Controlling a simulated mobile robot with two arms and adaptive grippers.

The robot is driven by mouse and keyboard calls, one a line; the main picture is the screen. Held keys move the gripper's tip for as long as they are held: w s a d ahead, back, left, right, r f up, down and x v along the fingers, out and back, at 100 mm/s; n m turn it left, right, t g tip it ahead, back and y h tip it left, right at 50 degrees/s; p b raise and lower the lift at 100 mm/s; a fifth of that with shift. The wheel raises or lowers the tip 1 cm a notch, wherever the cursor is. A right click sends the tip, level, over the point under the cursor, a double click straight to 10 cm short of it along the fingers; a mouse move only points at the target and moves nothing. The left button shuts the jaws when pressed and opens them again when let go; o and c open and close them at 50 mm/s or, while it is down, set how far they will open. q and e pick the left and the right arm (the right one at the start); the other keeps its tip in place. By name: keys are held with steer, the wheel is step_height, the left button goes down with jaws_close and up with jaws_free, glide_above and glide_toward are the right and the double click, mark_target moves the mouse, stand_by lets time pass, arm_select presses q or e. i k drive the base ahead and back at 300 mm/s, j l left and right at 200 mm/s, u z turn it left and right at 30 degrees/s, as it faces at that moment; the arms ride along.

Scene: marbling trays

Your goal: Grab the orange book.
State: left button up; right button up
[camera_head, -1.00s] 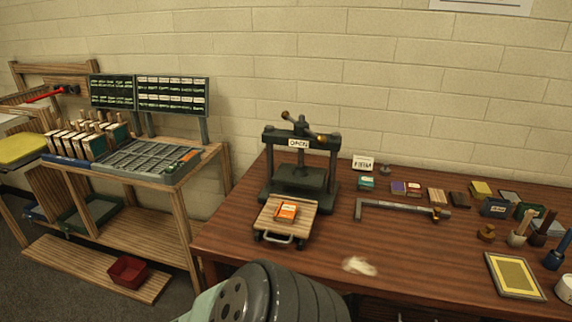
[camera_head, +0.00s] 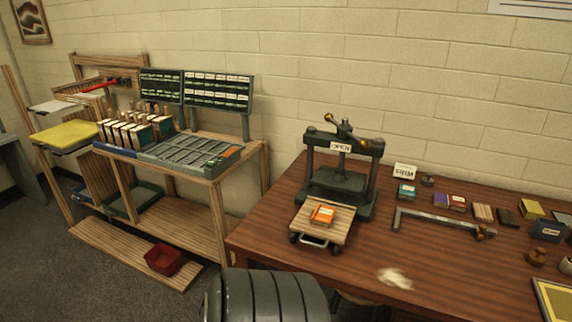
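The orange book (camera_head: 323,214) is small and lies flat on a wooden board (camera_head: 308,230) with a metal handle at its front. The board sits at the front of a dark screw press (camera_head: 342,172) marked "OPEN", on the brown wooden table. Nothing covers the book. A dark, ribbed rounded part of my own body shows at the bottom of the view, in front of the table. Neither of my grippers is in the view.
The brown table (camera_head: 440,262) also holds a metal ruler-like bar (camera_head: 440,221), a teal box (camera_head: 406,191), a small sign (camera_head: 404,171) and a pale scrap (camera_head: 394,278). At left stands a wooden rack with a type tray (camera_head: 190,152). A red bin (camera_head: 163,259) sits low on its shelf.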

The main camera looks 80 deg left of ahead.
mark_target(323, 216)
steer(key=u, duration=2.3)
steer(key=i+l+u, duration=0.3)
steer(key=i+l, duration=0.2)
steer(key=i+l+u, duration=0.25)
steer(key=i+l, duration=0.3)
steer(key=j+z, duration=0.25)
steer(key=z, duration=0.15)
steer(key=j+z, duration=0.25)
steer(key=z, duration=0.2)
steer(key=j+z, duration=0.25)
steer(key=z, duration=0.15)
